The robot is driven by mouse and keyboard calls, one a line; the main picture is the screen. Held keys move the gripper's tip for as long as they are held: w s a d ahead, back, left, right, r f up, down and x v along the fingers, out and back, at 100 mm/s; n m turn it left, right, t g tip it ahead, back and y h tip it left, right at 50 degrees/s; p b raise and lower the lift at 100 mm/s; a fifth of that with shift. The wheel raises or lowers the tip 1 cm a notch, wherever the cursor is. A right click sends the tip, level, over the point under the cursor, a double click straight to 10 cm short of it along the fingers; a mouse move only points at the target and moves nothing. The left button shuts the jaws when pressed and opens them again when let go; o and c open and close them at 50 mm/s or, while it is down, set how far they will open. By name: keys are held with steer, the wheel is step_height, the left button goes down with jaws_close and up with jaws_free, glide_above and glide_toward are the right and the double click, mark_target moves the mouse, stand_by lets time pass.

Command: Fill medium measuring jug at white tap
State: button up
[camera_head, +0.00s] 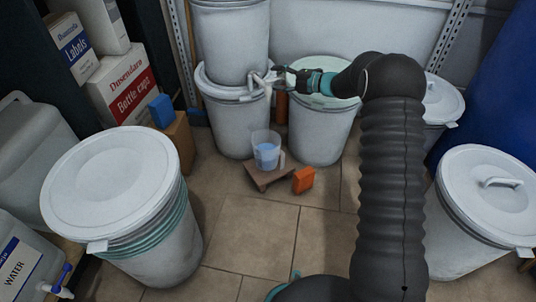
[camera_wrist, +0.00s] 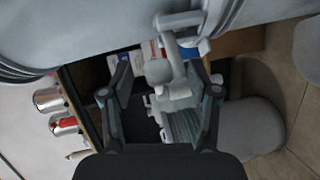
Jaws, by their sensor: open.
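The white tap (camera_head: 258,83) sticks out from the upper left drum at the back. In the wrist view the tap (camera_wrist: 168,78) lies between my two fingers. My gripper (camera_head: 277,76) is at the tap from the right, and it is open, with space visible between each finger and the tap in the wrist view (camera_wrist: 160,68). The measuring jug (camera_head: 266,147) is clear and holds blue liquid. It stands upright on a small brown stand (camera_head: 258,181) on the floor, below the tap. No stream is visible between tap and jug. I cannot make out the jug in the wrist view.
A white drum with a pale green lid (camera_head: 318,133) stands right of the tap, under my gripper. An orange block (camera_head: 304,180) lies beside the stand. A large lidded drum (camera_head: 112,185) stands front left, another (camera_head: 475,215) at right. The tiled floor (camera_head: 245,235) between is clear.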

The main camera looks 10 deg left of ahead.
steer(key=shift+v, duration=1.7)
steer(key=shift+d, duration=0.1)
steer(key=v, duration=1.1)
steer(key=shift+d+r, duration=0.2)
steer(key=shift+d, duration=0.2)
steer(key=d+r+m+t+h+p, duration=0.1)
steer(key=d+r+m+t+h, duration=0.3)
steer(key=r, duration=0.5)
steer(key=d+r+m+t+h+p, duration=0.1)
steer(key=r+m+t+h, duration=0.35)
steer(key=r+m, duration=0.4)
steer(key=s+d+r+m+h+p, duration=0.2)
steer(key=s+d+r+m+h, duration=0.2)
steer(key=s+d+r+h, duration=0.15)
steer(key=s+d+f+m+g+h+p, duration=0.2)
steer(key=s+m+g, duration=0.7)
steer(key=s, duration=1.8)
steer(key=s+a+f+m, duration=0.2)
steer(key=s, duration=0.4)
steer(key=s+a+f+m+y, duration=0.1)
steer(key=s+a+f+m, duration=0.1)
steer(key=s, duration=0.4)
steer(key=shift+s+a+f+m+p, duration=0.2)
steer(key=shift+a+f+m+p, duration=0.2)
steer(key=shift+f+m, duration=0.25)
